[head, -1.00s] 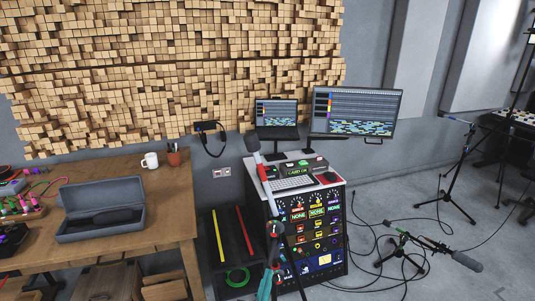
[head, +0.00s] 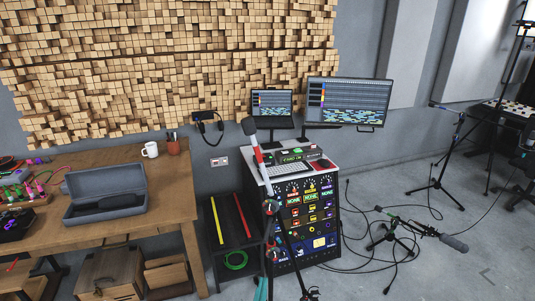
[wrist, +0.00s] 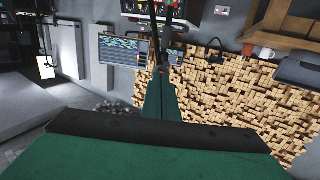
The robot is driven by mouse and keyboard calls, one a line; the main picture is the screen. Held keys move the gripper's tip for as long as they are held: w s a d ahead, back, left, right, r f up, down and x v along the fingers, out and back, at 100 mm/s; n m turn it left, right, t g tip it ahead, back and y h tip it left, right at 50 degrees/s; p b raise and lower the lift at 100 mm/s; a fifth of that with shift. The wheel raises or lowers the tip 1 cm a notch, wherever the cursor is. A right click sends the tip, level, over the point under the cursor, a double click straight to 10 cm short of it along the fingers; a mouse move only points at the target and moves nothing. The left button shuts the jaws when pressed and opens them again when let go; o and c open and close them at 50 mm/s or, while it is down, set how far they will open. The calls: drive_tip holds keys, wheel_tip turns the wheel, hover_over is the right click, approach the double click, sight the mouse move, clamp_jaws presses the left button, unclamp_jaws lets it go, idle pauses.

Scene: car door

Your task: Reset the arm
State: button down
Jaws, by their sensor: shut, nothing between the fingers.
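In the wrist view my gripper (wrist: 161,74) has its green fingers together, with nothing between them. They point away from the camera toward the room, which appears upside down there. A wide dark bar and green body fill the lower part of that view. In the head view a narrow teal piece (head: 262,289) shows at the bottom edge; I cannot tell whether it is part of my arm. No object is in contact with the fingertips as far as the wrist view shows.
A rack of electronics (head: 312,225) stands ahead, with a monitor (head: 348,103) behind it. A wooden desk (head: 172,195) with a grey open case (head: 105,192) is at left. Mic stands (head: 390,237) and cables occupy the right floor.

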drive_tip(key=s+f+n+g+y, duration=0.1)
drive_tip(key=s+f, duration=0.3)
drive_tip(key=s, duration=0.7)
drive_tip(key=s+f+n+g+y, duration=0.15)
drive_tip(key=s+f, duration=0.25)
drive_tip(key=s, duration=0.8)
drive_tip(key=d+r+v, duration=0.1)
drive_tip(key=r+v, duration=0.1)
drive_tip(key=v, duration=1.7)
drive_tip(key=shift+d+m, duration=0.4)
drive_tip(key=shift+m, duration=0.05)
drive_tip(key=shift+s+t, duration=0.1)
drive_tip(key=shift+t, duration=0.15)
